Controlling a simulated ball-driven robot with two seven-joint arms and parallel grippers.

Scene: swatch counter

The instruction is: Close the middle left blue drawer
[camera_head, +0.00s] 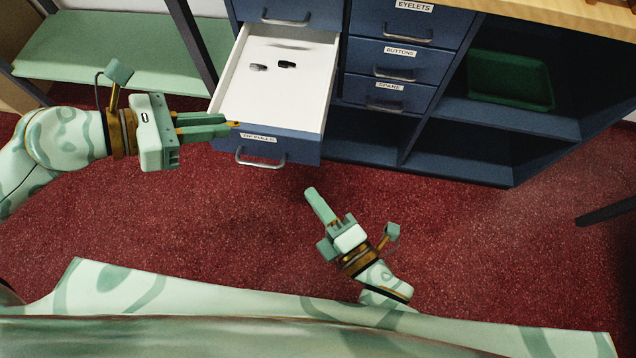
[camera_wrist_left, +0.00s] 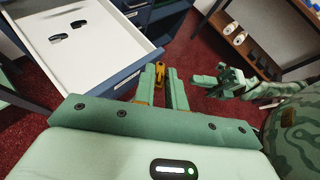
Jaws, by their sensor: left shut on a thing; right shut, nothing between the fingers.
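The middle left blue drawer (camera_head: 322,112) is pulled well out of the cabinet. Its white inside holds two small dark items (camera_head: 286,65). Its blue front has a label and a metal handle (camera_head: 260,163). My left gripper (camera_head: 236,124) is shut at the drawer's left front corner, with its fingertips over the edge of the front; the exact grip is hard to see. The drawer also shows at the upper left of the left wrist view (camera_wrist_left: 112,84), beside the fingers (camera_wrist_left: 162,68). My right gripper (camera_head: 311,190) is shut and empty, in front of the drawer and apart from it.
Closed blue drawers (camera_head: 400,57) stand to the right, with labels and handles. A green tray (camera_head: 510,80) sits on an open shelf further right. A pale green shelf (camera_head: 110,55) is at the left. Red carpet (camera_head: 480,240) lies clear in front of the cabinet.

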